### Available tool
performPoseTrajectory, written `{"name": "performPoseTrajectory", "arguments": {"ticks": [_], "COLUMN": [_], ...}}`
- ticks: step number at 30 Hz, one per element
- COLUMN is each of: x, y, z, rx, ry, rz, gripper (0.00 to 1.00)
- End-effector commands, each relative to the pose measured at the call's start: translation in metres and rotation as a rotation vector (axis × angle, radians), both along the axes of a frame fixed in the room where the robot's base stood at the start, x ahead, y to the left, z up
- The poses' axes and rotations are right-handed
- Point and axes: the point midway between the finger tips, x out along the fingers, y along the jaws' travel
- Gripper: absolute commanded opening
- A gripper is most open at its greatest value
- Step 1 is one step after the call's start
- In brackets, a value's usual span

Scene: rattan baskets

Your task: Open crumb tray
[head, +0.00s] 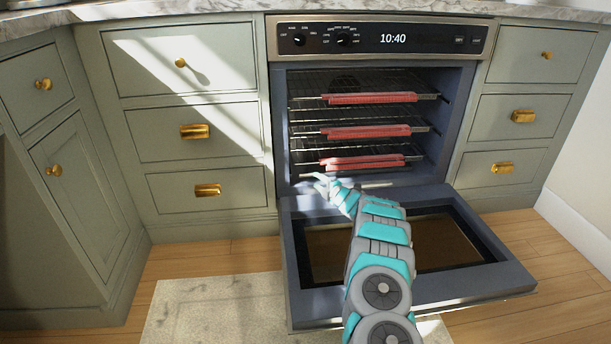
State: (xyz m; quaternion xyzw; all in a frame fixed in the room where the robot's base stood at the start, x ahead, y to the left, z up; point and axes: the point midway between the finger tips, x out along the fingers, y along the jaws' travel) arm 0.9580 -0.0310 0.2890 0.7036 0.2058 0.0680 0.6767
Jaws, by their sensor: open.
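The oven (276,130) stands open, with its door (292,262) folded down flat in front of it. A thin light-coloured edge (378,184) at the floor of the oven cavity may be the crumb tray; it is too small to tell for sure. My gripper (319,182) is at the lower left of the oven opening, just left of that edge. It is open. I cannot tell whether its fingers touch anything. My teal and grey arm reaches over the door and hides part of it.
Wire racks fill the cavity above my gripper, with red guards on their front edges, such as the top guard (372,98). Closed green drawers (190,115) with brass handles flank the oven. A pale rug (215,310) lies on the wooden floor.

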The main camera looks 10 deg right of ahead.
Motion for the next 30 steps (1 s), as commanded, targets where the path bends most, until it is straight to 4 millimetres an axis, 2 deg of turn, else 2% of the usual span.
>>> {"name": "performPoseTrajectory", "arguments": {"ticks": [5,18,30], "x": [0.008,0.045,0.066], "y": [0.002,0.019,0.026], "z": [-0.002,-0.008,-0.014], "rx": [-0.005,-0.005,-0.005], "ry": [-0.003,-0.005,-0.001], "rz": [0.003,0.003,0.003], "gripper": [0.46,0.46,0.46]}}
